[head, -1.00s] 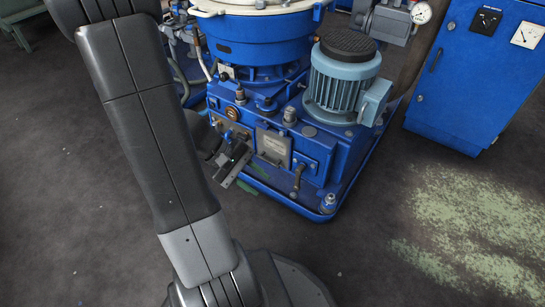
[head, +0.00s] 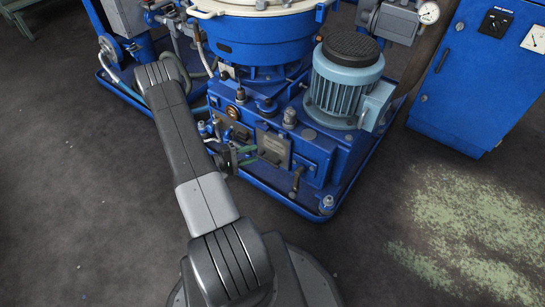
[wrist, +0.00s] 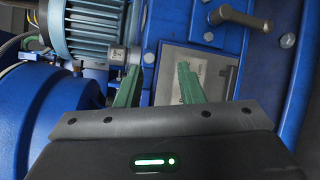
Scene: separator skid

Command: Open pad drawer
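A grey metal panel (head: 272,146) with a dark bar low on its face sits on the front of the blue skid base; I take it to be the pad drawer's front. It looks shut. In the wrist view the panel (wrist: 205,62) is turned sideways, and its dark bar (wrist: 231,83) shows at its right. My gripper (head: 247,155) is just left of the panel in the head view. In the wrist view its two green fingers (wrist: 158,68) stand apart with nothing between them. The right finger overlaps the panel; contact cannot be told.
A grey-blue motor (head: 345,80) stands above on the skid. Valves and pipes (head: 212,128) crowd the left side. A blue cabinet (head: 478,75) stands at right. The floor in front is clear.

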